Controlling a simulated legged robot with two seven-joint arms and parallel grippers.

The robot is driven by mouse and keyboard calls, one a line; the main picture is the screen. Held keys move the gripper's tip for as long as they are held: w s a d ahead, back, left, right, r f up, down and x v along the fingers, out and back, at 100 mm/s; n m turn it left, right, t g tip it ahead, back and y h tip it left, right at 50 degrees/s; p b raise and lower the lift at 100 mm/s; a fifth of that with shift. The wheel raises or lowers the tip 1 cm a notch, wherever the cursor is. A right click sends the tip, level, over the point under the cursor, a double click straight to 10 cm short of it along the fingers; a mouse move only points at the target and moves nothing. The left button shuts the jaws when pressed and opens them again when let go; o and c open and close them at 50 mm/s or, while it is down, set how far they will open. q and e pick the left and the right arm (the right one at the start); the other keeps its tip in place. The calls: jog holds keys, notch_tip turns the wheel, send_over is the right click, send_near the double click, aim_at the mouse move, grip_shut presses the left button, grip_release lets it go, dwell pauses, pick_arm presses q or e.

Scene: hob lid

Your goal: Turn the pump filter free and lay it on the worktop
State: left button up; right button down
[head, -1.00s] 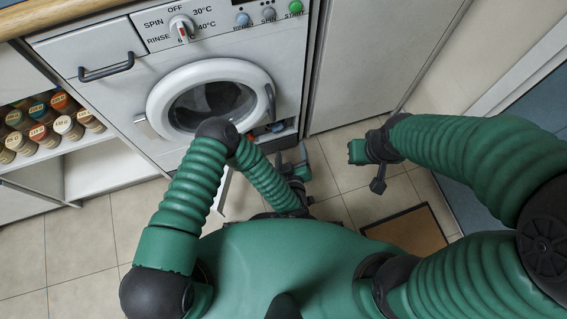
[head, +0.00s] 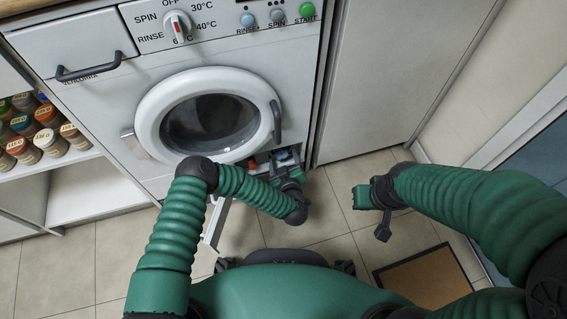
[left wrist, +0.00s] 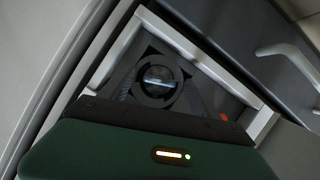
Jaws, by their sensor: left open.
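The washing machine (head: 218,57) has a low recess at its front right, with something red (head: 252,163) inside. My left gripper (head: 289,172) is open at the right end of this recess, partly hidden by its own wrist. In the left wrist view a round dark part (left wrist: 158,82) with a glossy centre sits inside a pale frame; it looks like the pump filter, but I cannot tell whether the gripper touches it. A small red spot (left wrist: 223,117) shows beside it. My right gripper (head: 368,197) is over the floor, apart from the machine; its jaws are unclear.
A white flap (head: 216,223) hangs out below the machine's round door (head: 210,115), which is closed. The worktop (head: 42,8) runs along the top left. Shelves with several jars (head: 48,141) stand at left. A brown mat (head: 424,283) lies on the tiled floor.

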pick_arm(q)
jog(key=shift+w+f, duration=0.1)
jog(key=shift+w, duration=0.25)
jog(key=shift+a, duration=0.1)
jog(key=c, duration=1.5)
jog(key=n+t+h, duration=0.1)
jog(key=n, duration=0.2)
jog(key=shift+s+f+h, duration=0.1)
jog(key=shift+h, duration=0.2)
jog(key=shift+a+b, duration=0.1)
jog(key=shift+b, duration=0.2)
jog(key=shift+n+t+h+b, duration=0.75)
jog(key=shift+n+b, duration=0.25)
jog(key=shift+n, duration=0.9)
